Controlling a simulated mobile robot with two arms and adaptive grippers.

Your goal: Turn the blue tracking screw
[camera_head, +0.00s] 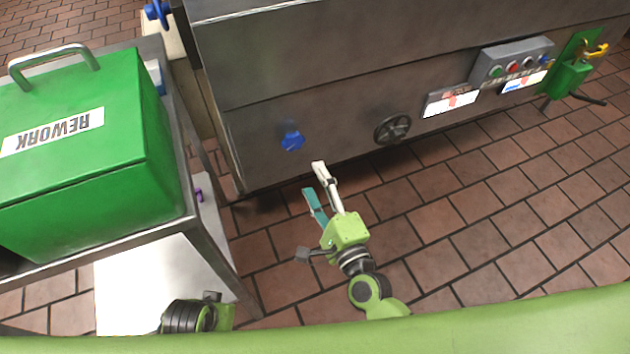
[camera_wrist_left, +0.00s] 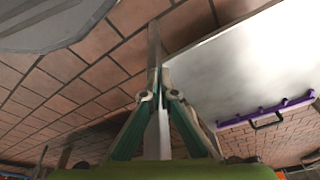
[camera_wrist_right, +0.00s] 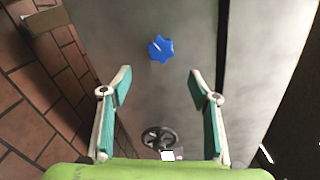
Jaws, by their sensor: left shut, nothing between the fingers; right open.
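The blue tracking screw (camera_head: 292,139) is a lobed blue knob on the front of the grey metal machine (camera_head: 330,110). In the right wrist view the blue screw (camera_wrist_right: 160,48) lies ahead of the fingertips, roughly midway between them. My right gripper (camera_head: 312,178) is open and empty, below and a little right of the screw in the head view, apart from it. In the right wrist view its fingers (camera_wrist_right: 158,75) are spread wide. My left gripper (camera_wrist_left: 160,92) is shut and empty; only part of the left arm shows at the bottom of the head view.
A black handwheel (camera_head: 393,129) is right of the screw. A control box (camera_head: 512,60) with buttons sits further right. Another blue knob (camera_head: 157,10) is at the top left. A green REWORK box (camera_head: 80,160) stands on a metal cart (camera_head: 215,255) at left. Tiled floor is clear at right.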

